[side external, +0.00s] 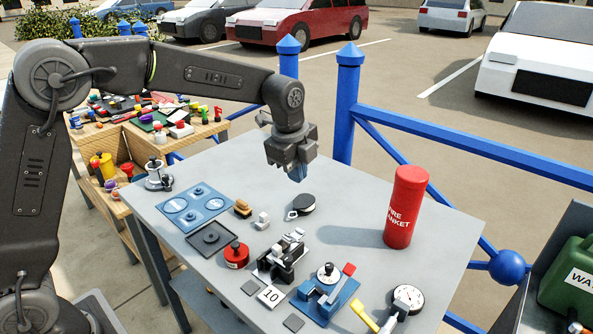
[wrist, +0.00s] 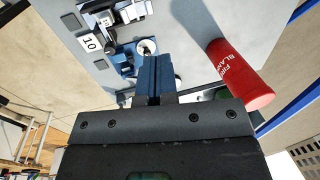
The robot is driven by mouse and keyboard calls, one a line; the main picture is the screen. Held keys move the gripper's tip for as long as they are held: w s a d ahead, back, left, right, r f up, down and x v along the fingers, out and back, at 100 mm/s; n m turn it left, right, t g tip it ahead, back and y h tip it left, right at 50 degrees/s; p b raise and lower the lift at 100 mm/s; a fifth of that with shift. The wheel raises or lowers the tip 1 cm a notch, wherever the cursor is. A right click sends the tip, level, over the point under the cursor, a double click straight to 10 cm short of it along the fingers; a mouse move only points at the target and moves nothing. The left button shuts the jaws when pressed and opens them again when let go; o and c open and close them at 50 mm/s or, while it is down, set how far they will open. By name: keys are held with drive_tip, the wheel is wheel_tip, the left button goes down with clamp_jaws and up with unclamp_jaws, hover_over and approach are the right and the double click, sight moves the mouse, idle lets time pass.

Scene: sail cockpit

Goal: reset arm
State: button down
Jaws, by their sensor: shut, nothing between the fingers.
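My gripper (side external: 298,174) hangs above the back part of the grey table (side external: 345,185), with its fingers pointing down. It is shut and empty. In the wrist view my gripper (wrist: 155,78) shows its two blue fingers together, with nothing between them. In the side view it is above and apart from a round black item (side external: 303,204) on the table. My arm reaches in from the left, bent at the elbow.
A red fire blanket cylinder (side external: 405,207) stands upright on the right. A blue fixture (side external: 325,298), a dial gauge (side external: 407,299), a black clamp (side external: 283,257), a red round container (side external: 236,255) and a blue tray (side external: 195,208) occupy the front and left. Blue railing (side external: 347,105) runs behind.

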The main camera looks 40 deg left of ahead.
drive_tip(key=s+a+r+n+t, duration=0.1)
drive_tip(key=s+a+r+n, duration=0.1)
drive_tip(key=s+r+n, duration=0.5)
drive_tip(key=s+a+f+n+t, duration=0.1)
drive_tip(key=s+n, duration=0.4)
drive_tip(key=s, duration=0.5)
drive_tip(key=s+a+f+n+t, duration=0.1)
drive_tip(key=s+a+n, duration=0.1)
drive_tip(key=s+n, duration=0.4)
drive_tip(key=s, duration=0.5)
drive_tip(key=shift+f, duration=0.25)
idle(1.2)
